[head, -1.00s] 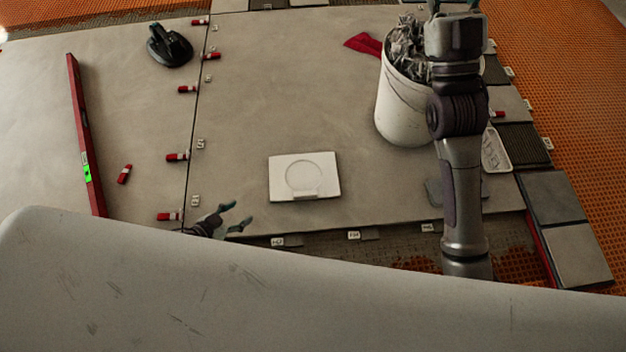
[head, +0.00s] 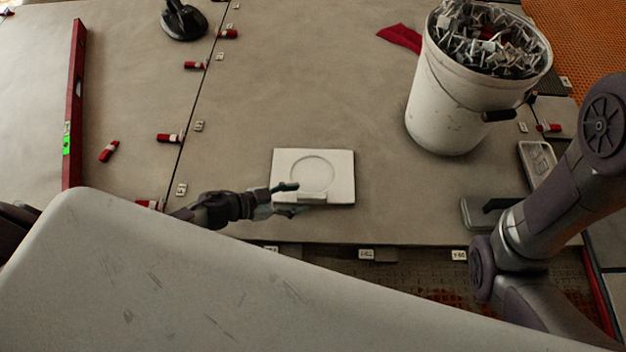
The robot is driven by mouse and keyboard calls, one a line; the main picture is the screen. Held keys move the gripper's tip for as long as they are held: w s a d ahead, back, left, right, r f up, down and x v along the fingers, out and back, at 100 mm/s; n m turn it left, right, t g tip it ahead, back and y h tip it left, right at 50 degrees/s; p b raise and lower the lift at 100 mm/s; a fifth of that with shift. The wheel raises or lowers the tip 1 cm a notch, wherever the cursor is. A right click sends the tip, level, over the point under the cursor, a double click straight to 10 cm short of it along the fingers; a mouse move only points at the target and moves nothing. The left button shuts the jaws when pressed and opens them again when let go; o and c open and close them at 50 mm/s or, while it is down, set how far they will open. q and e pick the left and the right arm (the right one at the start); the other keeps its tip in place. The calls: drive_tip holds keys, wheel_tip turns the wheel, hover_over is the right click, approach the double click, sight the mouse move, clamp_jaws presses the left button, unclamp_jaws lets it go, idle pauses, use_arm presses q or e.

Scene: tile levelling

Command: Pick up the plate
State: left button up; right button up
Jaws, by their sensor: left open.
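The plate (head: 335,185), a white square slab with a round recess, lies flat on the large grey tile at the middle of the head view. A small raised lip shows at its front edge. My left gripper (head: 290,199) comes in from the left and is open. Its fingers overlap the plate's front left corner in the picture, close to the lip. I cannot tell whether they touch it. My right arm shows at the right, but its gripper is out of view.
A white bucket (head: 445,115) full of clips stands at the back right. A grey trowel (head: 476,213) and a white tray (head: 537,160) lie at the right. A red level (head: 74,110) lies at the left. Red wedges line the tile joint. Tile around the plate is clear.

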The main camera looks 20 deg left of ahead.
sight(321, 195)
use_arm(q)
drive_tip(key=shift+x, duration=0.85)
drive_tip(key=b+x, duration=0.4)
drive_tip(key=shift+w+d+f, duration=0.15)
drive_tip(key=shift+d+f, duration=0.05)
drive_tip(key=shift+d, duration=0.1)
drive_tip(key=shift+w+d, duration=0.2)
drive_tip(key=shift+d, duration=0.05)
clamp_jaws()
